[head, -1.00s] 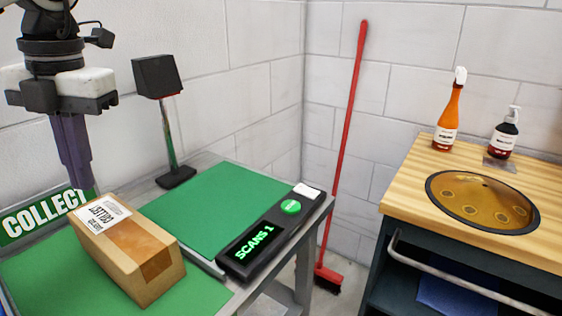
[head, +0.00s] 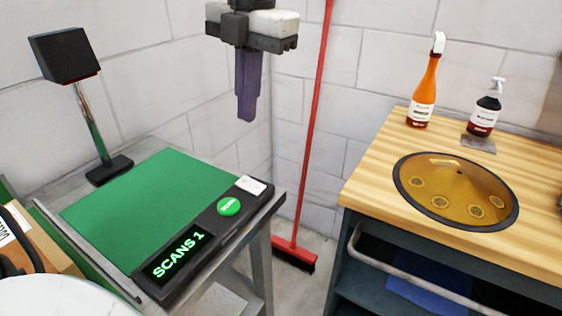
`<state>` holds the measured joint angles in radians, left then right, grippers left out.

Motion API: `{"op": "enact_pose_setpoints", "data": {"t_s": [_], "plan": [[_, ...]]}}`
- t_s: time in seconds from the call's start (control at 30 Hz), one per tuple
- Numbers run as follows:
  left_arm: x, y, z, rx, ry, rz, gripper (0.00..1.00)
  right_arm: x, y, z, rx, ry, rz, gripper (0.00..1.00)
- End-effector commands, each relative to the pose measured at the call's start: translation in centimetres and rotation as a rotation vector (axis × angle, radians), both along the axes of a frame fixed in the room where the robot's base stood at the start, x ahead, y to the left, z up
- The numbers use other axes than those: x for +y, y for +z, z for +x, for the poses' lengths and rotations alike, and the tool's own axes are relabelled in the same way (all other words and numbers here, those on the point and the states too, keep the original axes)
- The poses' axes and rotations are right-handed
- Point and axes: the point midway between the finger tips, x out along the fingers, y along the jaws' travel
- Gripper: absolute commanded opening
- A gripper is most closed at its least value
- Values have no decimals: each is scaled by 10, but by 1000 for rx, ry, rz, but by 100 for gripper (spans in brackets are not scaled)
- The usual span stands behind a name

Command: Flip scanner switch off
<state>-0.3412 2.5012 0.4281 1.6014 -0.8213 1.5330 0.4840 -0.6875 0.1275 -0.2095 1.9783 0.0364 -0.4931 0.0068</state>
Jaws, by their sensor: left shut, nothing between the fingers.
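The scanner console (head: 200,250) is a black bar along the front edge of the green-topped bench. Its display (head: 177,256) is lit and reads "SCANS 1". A round green button (head: 229,206) sits to the right of the display. A small white switch (head: 250,185) is at the console's far right end; I cannot tell which way it is tipped. My left gripper (head: 246,115) points down with its purple fingers together and empty. It shows above the switch in the picture, apart from it. My right gripper is not in view.
A scanner head (head: 65,54) stands on a post at the bench's back left. A cardboard box (head: 45,250) is partly cut off at the left edge. A red broom (head: 310,130) leans behind the gripper.

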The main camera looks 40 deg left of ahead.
Motion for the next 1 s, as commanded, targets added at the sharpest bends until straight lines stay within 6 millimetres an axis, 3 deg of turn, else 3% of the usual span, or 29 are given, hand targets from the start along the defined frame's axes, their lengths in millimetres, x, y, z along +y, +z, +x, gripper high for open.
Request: {"op": "enact_pose_setpoints", "data": {"t_s": [0.2, 0.53, 1.0], "plan": [[-1, 0, 1, 0, -4, 0, 0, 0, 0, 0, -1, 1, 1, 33], [-1, -12, 2, 4, -6, -1, 0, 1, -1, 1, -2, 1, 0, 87], [10, -104, -1, 5, -5, -2, 0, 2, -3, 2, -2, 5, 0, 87]]}}
